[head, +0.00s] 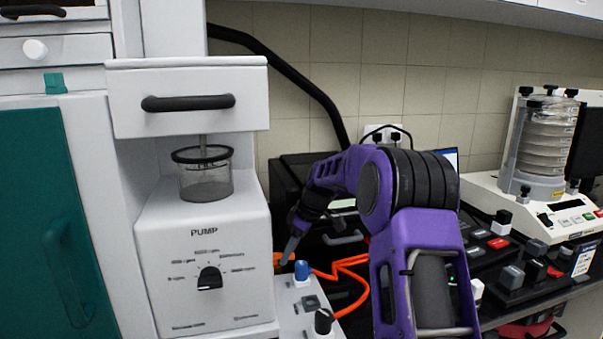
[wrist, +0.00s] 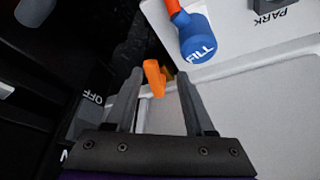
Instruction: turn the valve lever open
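An orange piece (wrist: 153,78), which looks like the valve lever, shows between my fingertips in the wrist view. It appears just beyond or level with them; I cannot tell whether they touch it. My gripper (wrist: 160,73) is open, with a gap on both sides of the orange piece. In the head view my gripper (head: 288,250) points down beside the pump, close to a bit of orange (head: 280,259). The valve body is mostly hidden. A blue knob marked FILL (wrist: 198,42) with an orange stem sits just beyond and right of the fingertips; it also shows in the head view (head: 302,270).
The white pump (head: 205,260) with a clear jar (head: 206,180) stands left of my gripper. An orange hose (head: 345,268) runs on the right. A black knob (head: 323,321) stands in front. A plate marked PARK (wrist: 270,22) and an OFF label (wrist: 92,97) lie nearby.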

